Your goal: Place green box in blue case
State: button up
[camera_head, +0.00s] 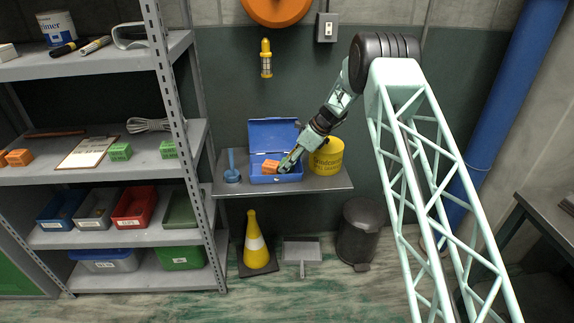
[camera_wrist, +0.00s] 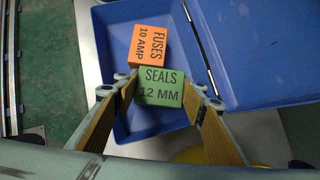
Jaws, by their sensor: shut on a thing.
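The blue case (camera_head: 275,179) stands open on a small grey wall table, its lid (camera_head: 272,132) raised at the back. In the wrist view its blue floor (camera_wrist: 110,22) lies below my gripper (camera_wrist: 163,92). My gripper is shut on a green box (camera_wrist: 161,87) marked "SEALS 12 MM", held over or in the case; I cannot tell whether it touches the floor. An orange box (camera_wrist: 150,46) marked "FUSES 10 AMP" is in the case right beside the green one. In the head view my gripper (camera_head: 287,164) reaches in from the right and mostly hides the green box.
A yellow bucket (camera_head: 327,157) stands close right of the case and a blue tool (camera_head: 231,167) on its left. The shelf at left holds two more green boxes (camera_head: 119,152) and orange boxes (camera_head: 18,158). A cone (camera_head: 255,241) and a bin (camera_head: 357,235) stand below.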

jog(key=shift+f, duration=0.15)
jog(key=o, duration=0.9)
jog(key=shift+c, duration=0.2)
jog(key=shift+d+r, duration=0.2)
jog(key=shift+r, duration=0.25)
jog(key=p+v, duration=0.2)
jog(key=v, duration=0.9)
jog(key=shift+d, duration=0.1)
jog(key=shift+r, duration=0.15)
